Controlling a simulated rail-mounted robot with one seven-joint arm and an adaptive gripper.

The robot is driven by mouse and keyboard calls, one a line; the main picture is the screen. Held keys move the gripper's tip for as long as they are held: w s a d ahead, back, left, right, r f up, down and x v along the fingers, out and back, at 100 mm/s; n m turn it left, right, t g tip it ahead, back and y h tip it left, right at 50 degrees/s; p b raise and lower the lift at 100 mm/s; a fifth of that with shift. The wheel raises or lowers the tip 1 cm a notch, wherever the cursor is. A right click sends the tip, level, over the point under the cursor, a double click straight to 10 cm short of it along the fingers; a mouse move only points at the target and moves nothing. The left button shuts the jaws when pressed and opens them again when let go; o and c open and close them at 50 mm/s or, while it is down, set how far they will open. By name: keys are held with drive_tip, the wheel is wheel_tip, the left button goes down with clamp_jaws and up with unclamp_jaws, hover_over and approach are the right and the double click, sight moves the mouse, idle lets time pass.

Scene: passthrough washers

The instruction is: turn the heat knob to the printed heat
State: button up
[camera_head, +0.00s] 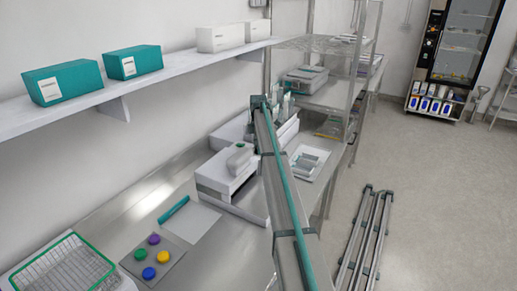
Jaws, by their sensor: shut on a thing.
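A tall dark cabinet or oven with a glass door (468,45) stands at the far back right. A narrow dark control panel (432,42) runs along its left side. It carries small marks and what look like round controls, too small to tell which is the heat knob or where it points. I can make out no printed heat value in this view. A white and grey bench device (225,180) with a green-topped part stands on the bench, with no clear knob on it.
The steel bench (150,195) bears a green-rimmed wire basket (38,262) and a grey plate with coloured caps (172,251). Teal boxes (62,83) stand on the wall shelf. A wire rack (350,75) stands behind. Rails (365,240) lie on the otherwise open floor.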

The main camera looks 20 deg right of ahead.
drive_tip(key=m+b, duration=0.2)
drive_tip(key=m, duration=0.4)
drive_tip(key=m+b, duration=0.2)
drive_tip(key=m, duration=0.3)
drive_tip(key=shift+m, duration=0.3)
drive_tip(key=m+b, duration=0.1)
drive_tip(key=m, duration=0.9)
drive_tip(key=shift+m+b, duration=0.4)
drive_tip(key=o, duration=1.2)
drive_tip(key=shift+c, duration=0.2)
